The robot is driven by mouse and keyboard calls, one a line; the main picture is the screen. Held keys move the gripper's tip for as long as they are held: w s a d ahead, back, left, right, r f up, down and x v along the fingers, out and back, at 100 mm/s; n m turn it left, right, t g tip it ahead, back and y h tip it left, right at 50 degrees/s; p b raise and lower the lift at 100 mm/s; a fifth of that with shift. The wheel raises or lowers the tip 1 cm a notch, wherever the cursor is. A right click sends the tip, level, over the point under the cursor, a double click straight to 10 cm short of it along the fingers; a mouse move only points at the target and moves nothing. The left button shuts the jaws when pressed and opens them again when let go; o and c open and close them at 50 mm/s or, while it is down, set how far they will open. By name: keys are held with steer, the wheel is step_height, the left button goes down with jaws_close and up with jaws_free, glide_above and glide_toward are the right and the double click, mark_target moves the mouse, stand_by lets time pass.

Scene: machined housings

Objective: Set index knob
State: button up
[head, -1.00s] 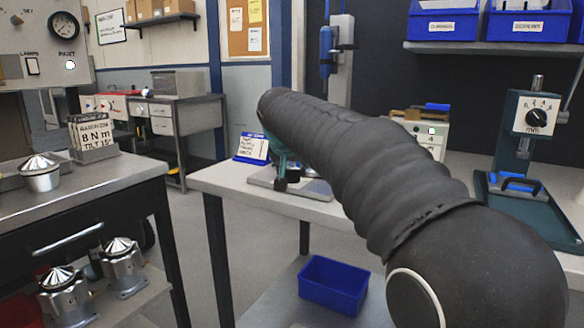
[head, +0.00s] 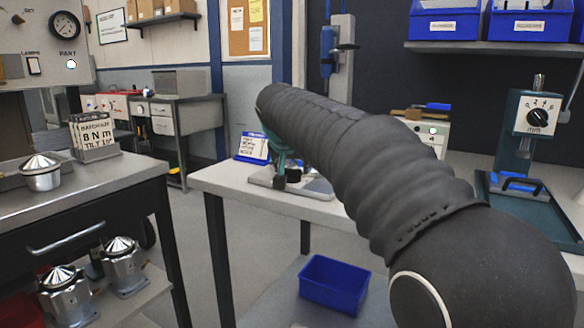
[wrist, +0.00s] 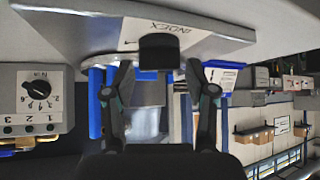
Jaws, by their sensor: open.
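The wrist view looks inverted, with the lettering upside down. A grey plate marked INDEX (wrist: 205,38) fills its upper middle. A black knob (wrist: 160,52) stands on this plate. My gripper (wrist: 159,74) is open, with one dark finger on each side of the knob. The knob sits between the fingertips or just beyond them; I cannot tell the depth, and I see no clear contact. In the head view, my black-sleeved arm reaches to a grey base plate (head: 318,188) on the light table. The arm hides most of the gripper and the knob there.
A box with a numbered dial (wrist: 38,92) stands at the left of the wrist view. A blue label stand (head: 251,147) is beside the base plate. A blue bin (head: 333,284) sits below the table. Metal housings (head: 122,265) stand on the left bench's lower shelf.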

steer(key=v, duration=1.1)
steer(key=s+f+n+g+y, duration=0.15)
steer(key=s+f+n, duration=0.3)
steer(key=f, duration=0.75)
steer(key=s+d+f+m, duration=0.1)
steer(key=s+d+f, duration=0.4)
steer(key=s, duration=0.3)
steer(key=s+d+f+m+g, duration=0.1)
steer(key=s+d+f, duration=0.5)
steer(key=s, duration=0.3)
steer(key=s+d+f+m+g, duration=0.1)
steer(key=s+d+f, duration=0.4)
steer(key=s, duration=0.4)
steer(key=shift+d+f, duration=0.15)
steer(key=shift+d, duration=0.2)
steer(key=shift+s, duration=0.1)
